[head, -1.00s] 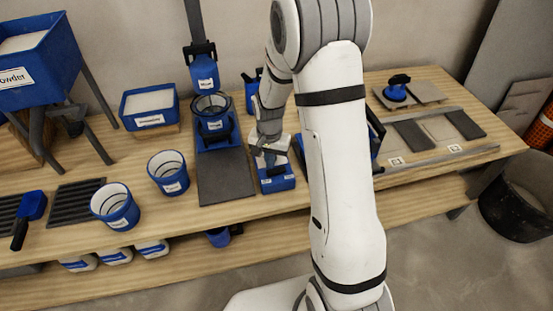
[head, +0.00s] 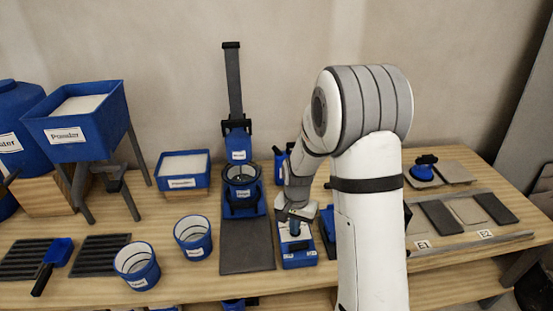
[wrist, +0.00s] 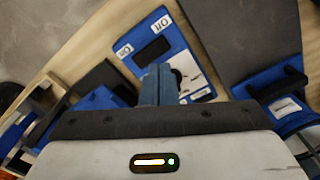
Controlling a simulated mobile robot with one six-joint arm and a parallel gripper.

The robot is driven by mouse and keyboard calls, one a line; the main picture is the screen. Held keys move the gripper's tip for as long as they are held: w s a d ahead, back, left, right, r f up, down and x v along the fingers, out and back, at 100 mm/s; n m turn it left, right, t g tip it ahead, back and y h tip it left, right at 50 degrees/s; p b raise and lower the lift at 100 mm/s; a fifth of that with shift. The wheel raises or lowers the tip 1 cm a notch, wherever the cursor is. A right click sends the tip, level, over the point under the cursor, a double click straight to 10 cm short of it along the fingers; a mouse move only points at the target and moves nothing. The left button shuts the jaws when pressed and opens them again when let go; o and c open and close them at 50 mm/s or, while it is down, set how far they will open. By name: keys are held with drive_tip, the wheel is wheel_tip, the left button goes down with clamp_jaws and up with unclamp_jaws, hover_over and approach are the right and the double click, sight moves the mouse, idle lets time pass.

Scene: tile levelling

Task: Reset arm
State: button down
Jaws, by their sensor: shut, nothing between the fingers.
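My arm rises through the right middle of the head view and bends down to the bench. My gripper (head: 295,228) is shut and empty, just above a blue switch box (head: 299,259). In the wrist view my gripper's fingers (wrist: 160,84) are together over the switch box (wrist: 165,45). That box carries "On" and "Off" labels and a dark rocker. Whether the fingertips touch the box cannot be told.
A mixer stand (head: 242,190) with a dark base plate is left of the box. Two blue buckets (head: 137,266) (head: 193,238), a powder tray (head: 183,171) and a powder hopper (head: 78,125) stand further left. Tiles (head: 441,217) marked E1 and E2 lie right.

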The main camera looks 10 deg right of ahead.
drive_tip(key=s+d+r+n+t+p, duration=0.2)
drive_tip(key=s+r+n+p, duration=0.2)
drive_tip(key=s+r, duration=1.7)
wheel_tip(320, 180, up, 3)
drive_tip(key=shift+r+n+t+p, duration=0.1)
drive_tip(key=shift+n+t+p, duration=0.2)
drive_tip(key=shift+n, duration=0.7)
